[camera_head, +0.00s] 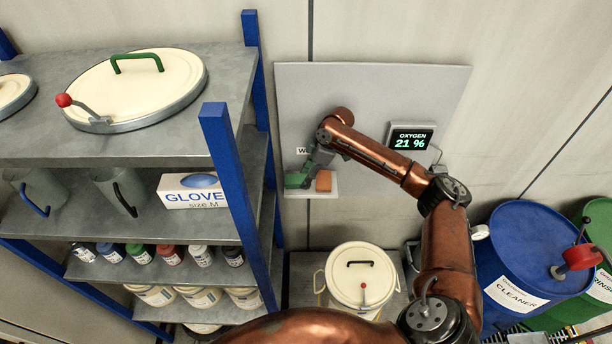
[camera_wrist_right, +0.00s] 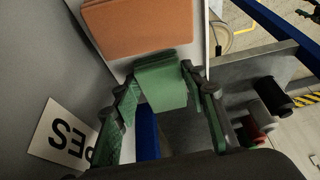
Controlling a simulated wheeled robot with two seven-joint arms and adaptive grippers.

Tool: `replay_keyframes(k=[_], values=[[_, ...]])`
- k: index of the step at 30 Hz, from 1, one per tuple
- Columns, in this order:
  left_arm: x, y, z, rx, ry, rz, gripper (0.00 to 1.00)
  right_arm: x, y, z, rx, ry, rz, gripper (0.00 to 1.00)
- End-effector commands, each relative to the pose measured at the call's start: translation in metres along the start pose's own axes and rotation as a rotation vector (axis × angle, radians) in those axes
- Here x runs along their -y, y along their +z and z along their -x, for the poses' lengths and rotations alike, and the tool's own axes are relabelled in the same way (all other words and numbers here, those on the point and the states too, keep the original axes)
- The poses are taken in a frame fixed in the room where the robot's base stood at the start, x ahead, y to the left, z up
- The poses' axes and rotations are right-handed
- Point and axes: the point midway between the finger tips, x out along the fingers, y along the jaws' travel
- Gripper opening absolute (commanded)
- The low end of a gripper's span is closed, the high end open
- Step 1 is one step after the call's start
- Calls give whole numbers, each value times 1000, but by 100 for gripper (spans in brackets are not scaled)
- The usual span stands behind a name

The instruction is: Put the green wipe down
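The green wipe (camera_wrist_right: 163,85) is between the fingertips of my right gripper (camera_wrist_right: 160,75) in the right wrist view, with a fingertip against each side. In the head view the green wipe (camera_head: 296,180) shows at the left end of a small white wall shelf (camera_head: 312,194). My right gripper (camera_head: 310,172) is over that shelf end. I cannot tell whether the wipe rests on the shelf. An orange wipe (camera_head: 323,181) lies on the shelf just right of the green one; it also fills the upper part of the wrist view (camera_wrist_right: 138,28). My left gripper is not in view.
A grey rack with blue posts (camera_head: 228,165) stands close left of the shelf. An oxygen display (camera_head: 411,138) reads 21 % on the wall panel. A lidded white pot (camera_head: 361,277) stands below. A blue drum (camera_head: 530,255) is at the right.

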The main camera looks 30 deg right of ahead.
Motion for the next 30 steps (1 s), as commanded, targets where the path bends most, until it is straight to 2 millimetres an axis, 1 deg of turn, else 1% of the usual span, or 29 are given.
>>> replay_keyframes(k=[3, 10, 14, 17, 24, 27, 30], values=[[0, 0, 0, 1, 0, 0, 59, 0, 0, 0, 0, 0, 0, 46], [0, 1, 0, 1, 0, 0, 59, 0, 0, 1, 0, 0, 0, 46], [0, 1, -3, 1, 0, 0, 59, -1, -1, 9, -1, 1, 0, 46], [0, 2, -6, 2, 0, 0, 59, -1, 0, 24, -1, 4, 0, 46], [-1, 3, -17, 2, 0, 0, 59, -1, 0, 74, -1, 4, 0, 46], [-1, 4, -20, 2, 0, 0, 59, -1, -1, 93, -2, 2, 0, 46], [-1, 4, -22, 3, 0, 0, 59, -1, -1, 107, -1, 2, -1, 46]])
